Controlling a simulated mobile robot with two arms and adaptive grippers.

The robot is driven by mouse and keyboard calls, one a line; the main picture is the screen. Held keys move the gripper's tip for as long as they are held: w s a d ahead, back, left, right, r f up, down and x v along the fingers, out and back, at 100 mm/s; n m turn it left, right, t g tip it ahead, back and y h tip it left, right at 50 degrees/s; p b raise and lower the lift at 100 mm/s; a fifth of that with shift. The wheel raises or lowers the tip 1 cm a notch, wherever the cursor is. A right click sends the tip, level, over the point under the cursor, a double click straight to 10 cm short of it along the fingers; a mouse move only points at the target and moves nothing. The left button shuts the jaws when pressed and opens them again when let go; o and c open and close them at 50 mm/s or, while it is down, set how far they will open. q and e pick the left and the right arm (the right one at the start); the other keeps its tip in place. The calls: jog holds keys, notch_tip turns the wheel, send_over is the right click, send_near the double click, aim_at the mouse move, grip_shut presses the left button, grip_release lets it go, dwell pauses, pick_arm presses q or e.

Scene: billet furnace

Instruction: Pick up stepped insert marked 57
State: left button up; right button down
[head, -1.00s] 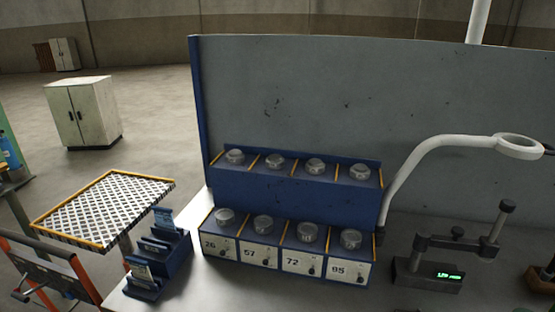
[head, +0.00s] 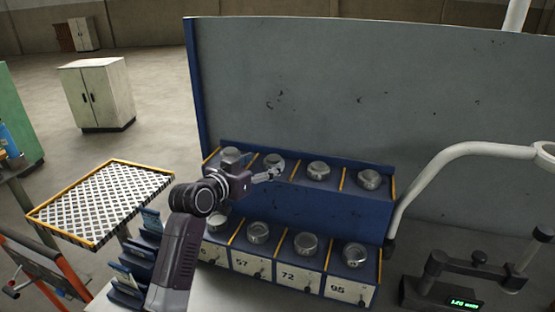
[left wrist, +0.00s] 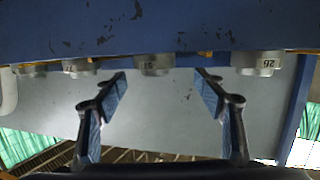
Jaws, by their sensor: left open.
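My left gripper (head: 275,174) reaches in from the left, its fingertips close in front of the second round metal insert (head: 273,160) of the upper row. In the left wrist view, which is upside down, the open fingers (left wrist: 160,88) stand apart with nothing between them. Beyond them, the middle insert (left wrist: 153,65) lines up with the gap; its small mark looks like 57. An insert (left wrist: 257,62) marked 26 is to its right. My right gripper is not in view.
The blue two-tier rack (head: 330,212) stands before a grey panel (head: 340,90). A white lamp arm (head: 440,170) and a gauge with a green display (head: 462,302) are at the right. A mesh tray (head: 100,202) and blue holder (head: 128,280) are at the left.

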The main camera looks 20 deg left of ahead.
aim_at(270, 162)
pick_arm(q)
jog(key=shift+w+d+f, duration=0.1)
jog(key=shift+w+d, duration=0.05)
jog(key=shift+w, duration=0.3)
jog(key=shift+w+d+p, duration=0.1)
jog(key=shift+p, duration=0.4)
jog(key=x, duration=0.1)
jog(key=p+x, duration=0.1)
jog(key=x, duration=0.2)
jog(key=shift+d+f+p, duration=0.25)
jog(key=shift+f+p, duration=0.1)
jog(key=shift+w+f, duration=0.1)
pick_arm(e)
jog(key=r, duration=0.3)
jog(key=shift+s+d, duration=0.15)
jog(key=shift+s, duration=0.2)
pick_arm(q)
jog(key=c, duration=1.7)
jog(key=shift+r, duration=0.2)
grip_shut()
